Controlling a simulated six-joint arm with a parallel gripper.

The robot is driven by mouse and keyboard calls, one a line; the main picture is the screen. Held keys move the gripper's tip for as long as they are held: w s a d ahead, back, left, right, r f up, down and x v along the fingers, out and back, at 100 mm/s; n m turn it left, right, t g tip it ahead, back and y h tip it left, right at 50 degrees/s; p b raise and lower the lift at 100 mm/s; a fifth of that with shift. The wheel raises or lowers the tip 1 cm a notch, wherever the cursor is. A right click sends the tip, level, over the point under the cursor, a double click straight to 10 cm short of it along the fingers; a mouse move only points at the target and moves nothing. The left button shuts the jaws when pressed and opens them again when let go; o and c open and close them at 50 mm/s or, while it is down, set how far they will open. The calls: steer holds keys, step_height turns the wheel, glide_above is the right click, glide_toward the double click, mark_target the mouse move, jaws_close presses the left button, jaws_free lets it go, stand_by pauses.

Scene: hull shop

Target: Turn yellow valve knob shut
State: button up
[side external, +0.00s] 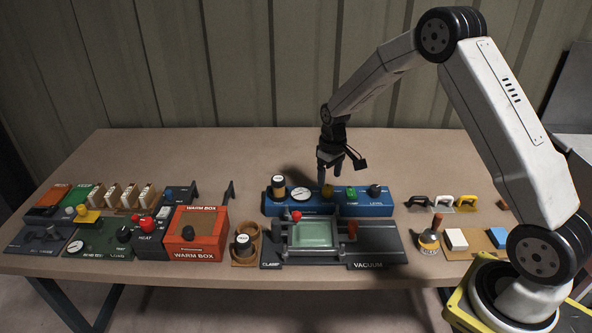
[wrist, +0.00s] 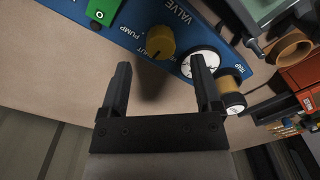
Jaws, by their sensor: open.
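The yellow valve knob (side external: 327,191) is on top of a long blue panel (side external: 305,208) near the middle of the table. In the wrist view the knob (wrist: 161,42) is round, with a dark mark on its near side and the words VALVE, PUMP and a partly hidden word ending in "HUT" around it. My gripper (side external: 340,163) is above the panel and points down, close over the knob. In the wrist view its two fingers (wrist: 160,75) are spread and empty, with the knob beyond the tips, between their lines. Contact with the knob does not show.
A dial gauge (wrist: 201,66) and a canister (wrist: 231,90) stand on one side of the knob, a green switch (side external: 351,194) on the other. A vacuum fixture (side external: 380,240) with a red ball handle (side external: 296,215) lies in front. The table behind the panel is clear.

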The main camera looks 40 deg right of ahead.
mark_target(329, 190)
steer(key=shift+r, duration=1.65)
steer(key=shift+s+a+r, duration=0.25)
steer(key=shift+s+a, duration=0.1)
steer(key=shift+s, duration=0.05)
steer(key=s+a+r+t, duration=0.1)
steer(key=s+a, duration=0.4)
steer(key=s, duration=0.4)
steer(key=s+a+r+t, duration=0.1)
steer(key=s+a+r, duration=0.1)
steer(key=s+a, duration=0.4)
steer(key=s, duration=0.3)
steer(key=shift+s+r+t, duration=0.25)
steer(key=shift+s+t, duration=0.05)
steer(key=shift+s, duration=0.1)
